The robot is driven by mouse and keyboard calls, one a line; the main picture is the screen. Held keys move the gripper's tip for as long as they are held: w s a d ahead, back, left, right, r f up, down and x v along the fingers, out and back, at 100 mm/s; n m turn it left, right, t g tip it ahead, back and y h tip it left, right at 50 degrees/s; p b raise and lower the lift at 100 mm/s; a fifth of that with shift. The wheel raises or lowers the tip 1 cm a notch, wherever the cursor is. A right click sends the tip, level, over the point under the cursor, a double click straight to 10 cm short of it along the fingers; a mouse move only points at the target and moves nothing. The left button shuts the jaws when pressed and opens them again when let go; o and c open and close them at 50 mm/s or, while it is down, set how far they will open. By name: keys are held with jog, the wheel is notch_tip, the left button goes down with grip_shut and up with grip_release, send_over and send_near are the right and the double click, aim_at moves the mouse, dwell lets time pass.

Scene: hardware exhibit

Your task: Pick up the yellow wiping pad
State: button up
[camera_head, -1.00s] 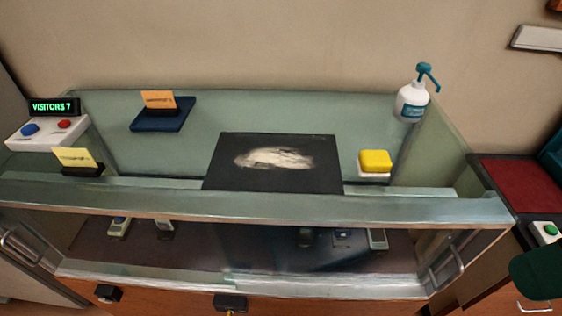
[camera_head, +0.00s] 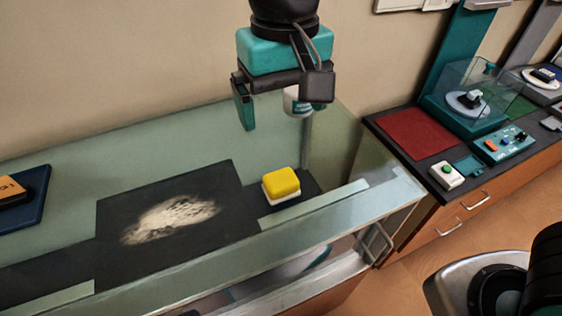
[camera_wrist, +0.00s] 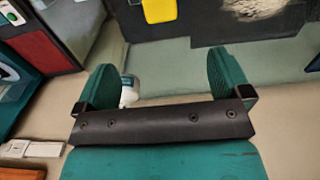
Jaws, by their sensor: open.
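In the wrist view my two green fingers (camera_wrist: 165,80) are spread wide. The white pump bottle (camera_head: 297,102) stands behind my gripper and is partly hidden by it.
A blue stand with an orange card (camera_head: 12,190) is at the left. A side counter with a red mat (camera_head: 416,134), a green-button box (camera_head: 447,175) and a clear-covered device (camera_head: 480,92) is at the right. The counter's front glass edge (camera_head: 330,233) lies before the pad.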

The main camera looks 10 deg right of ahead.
jog(key=p, duration=0.3)
send_over(281, 178)
notch_tip(281, 178, down, 11)
jog(key=shift+d+f, duration=0.1)
jog(key=shift+f+p, duration=1.05)
jog(key=shift+f, duration=2.05)
jog(key=c, duration=1)
